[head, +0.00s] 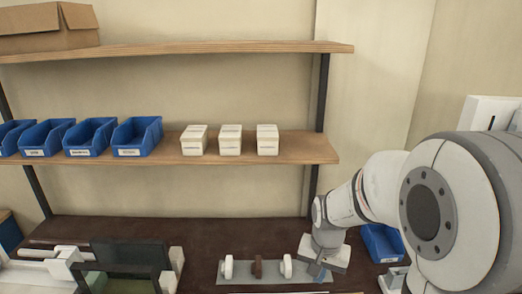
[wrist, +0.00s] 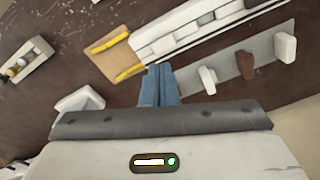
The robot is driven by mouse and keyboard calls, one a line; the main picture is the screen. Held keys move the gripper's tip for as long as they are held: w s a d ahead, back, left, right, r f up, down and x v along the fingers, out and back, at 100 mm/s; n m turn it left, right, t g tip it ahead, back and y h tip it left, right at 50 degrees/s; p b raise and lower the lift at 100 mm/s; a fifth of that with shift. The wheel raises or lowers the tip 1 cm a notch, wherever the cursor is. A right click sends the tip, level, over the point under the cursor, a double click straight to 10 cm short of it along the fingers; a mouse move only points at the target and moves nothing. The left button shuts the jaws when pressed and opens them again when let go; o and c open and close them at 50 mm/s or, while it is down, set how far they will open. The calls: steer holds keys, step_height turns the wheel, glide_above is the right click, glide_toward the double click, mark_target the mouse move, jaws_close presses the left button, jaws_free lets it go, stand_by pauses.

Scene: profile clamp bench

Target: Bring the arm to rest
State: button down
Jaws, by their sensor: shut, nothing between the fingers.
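My gripper (wrist: 159,84) shows in the wrist view with its two blue-grey fingers together and nothing between them. It hangs above the dark brown bench (wrist: 88,22), apart from the things around it. In the head view my arm reaches in from the right, and my gripper (head: 319,274) is low over the bench, partly hidden by the wrist.
Blue bins (head: 137,136) and three white boxes (head: 230,139) stand on the lower shelf (head: 310,148). A cardboard box (head: 48,27) sits on the upper shelf. A blue bin (head: 381,243) is behind my arm. A tan pad with yellow strips (wrist: 116,56) lies near the fingers.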

steer(key=s+r+n+t+b, duration=0.1)
steer(key=s+r+n, duration=0.1)
steer(key=s+r, duration=0.2)
steer(key=s+r+n+t, duration=0.1)
steer(key=s+r+n, duration=0.1)
steer(key=s+r, duration=0.3)
steer(key=shift+s+n+t+b, duration=0.3)
steer(key=shift+s+n+b, duration=0.1)
steer(key=shift+s, duration=1.95)
